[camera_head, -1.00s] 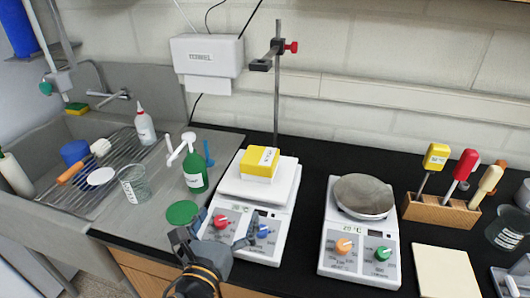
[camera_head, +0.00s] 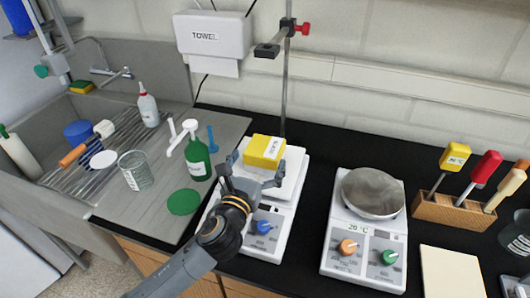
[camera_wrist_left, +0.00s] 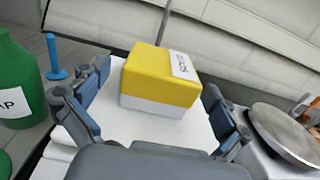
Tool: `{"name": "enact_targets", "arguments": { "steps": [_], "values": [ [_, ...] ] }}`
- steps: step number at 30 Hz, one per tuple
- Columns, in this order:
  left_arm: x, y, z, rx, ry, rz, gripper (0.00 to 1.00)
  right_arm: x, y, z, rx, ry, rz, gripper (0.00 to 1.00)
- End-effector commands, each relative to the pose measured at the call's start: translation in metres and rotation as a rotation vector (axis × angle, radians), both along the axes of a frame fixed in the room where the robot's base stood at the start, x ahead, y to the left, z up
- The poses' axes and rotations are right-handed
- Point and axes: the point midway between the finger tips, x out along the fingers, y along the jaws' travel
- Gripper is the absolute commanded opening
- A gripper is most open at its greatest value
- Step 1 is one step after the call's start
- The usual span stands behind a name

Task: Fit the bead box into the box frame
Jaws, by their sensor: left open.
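A box with a yellow top and white lower part (camera_head: 264,150) sits on the white pan of the left scale. It carries a small label that I cannot read surely, so I cannot tell if it is the bead box. It also shows in the left wrist view (camera_wrist_left: 160,80). My left gripper (camera_head: 250,178) is open at the front of the scale. Its fingers stand to either side of the box, on the near side, apart from it, with nothing between the pads. I cannot make out a box frame. My right gripper is out of view.
A clamp stand (camera_head: 286,80) rises behind the box.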

Motion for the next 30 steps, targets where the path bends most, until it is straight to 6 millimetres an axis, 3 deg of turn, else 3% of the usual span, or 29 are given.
{"name": "enact_targets", "arguments": {
  "steps": [3,9,17,19,26,30],
  "values": [
    [0.017,-0.009,0.008,-0.002,0.0,0.001,1.0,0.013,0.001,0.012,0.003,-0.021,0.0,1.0],
    [0.038,-0.016,0.006,-0.001,0.0,0.001,1.0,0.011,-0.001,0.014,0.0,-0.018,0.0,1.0],
    [0.041,-0.017,0.005,-0.001,-0.001,0.0,1.0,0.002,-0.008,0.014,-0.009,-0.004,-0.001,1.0],
    [0.041,-0.017,0.005,-0.001,-0.001,0.0,0.92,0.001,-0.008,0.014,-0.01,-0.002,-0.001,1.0],
    [0.041,-0.017,0.005,-0.001,0.0,0.0,0.45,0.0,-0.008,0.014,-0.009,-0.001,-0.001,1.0],
    [0.041,-0.017,0.006,-0.002,-0.002,0.0,0.43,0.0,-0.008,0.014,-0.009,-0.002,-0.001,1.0]
  ]
}}
